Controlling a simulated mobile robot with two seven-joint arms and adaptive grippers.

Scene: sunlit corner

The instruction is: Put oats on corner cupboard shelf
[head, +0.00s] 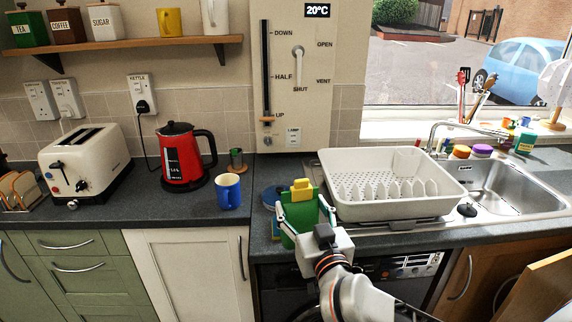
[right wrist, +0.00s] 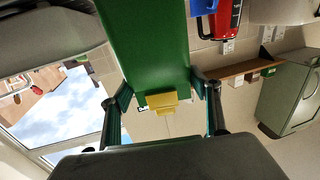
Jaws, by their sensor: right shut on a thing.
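A green carton with a yellow top (head: 302,207), likely the oats, is in my right gripper (head: 303,208) near the counter's front edge. The fingers press on its two sides. I cannot tell whether its base touches the counter. In the right wrist view the carton (right wrist: 145,45) runs upright between the fingers (right wrist: 165,95), with its yellow part (right wrist: 161,102) near the palm. No readable label shows. A green cupboard (right wrist: 292,92) shows in the right wrist view; I cannot tell whether it is the corner cupboard, and no inside shelf shows. My left gripper is out of view.
A white dish rack (head: 390,190) stands right of the carton, beside the sink (head: 500,185). A blue mug (head: 228,191), red kettle (head: 181,160) and toaster (head: 85,165) stand left. A wall shelf (head: 130,44) holds canisters. A wooden door (head: 540,290) juts out lower right.

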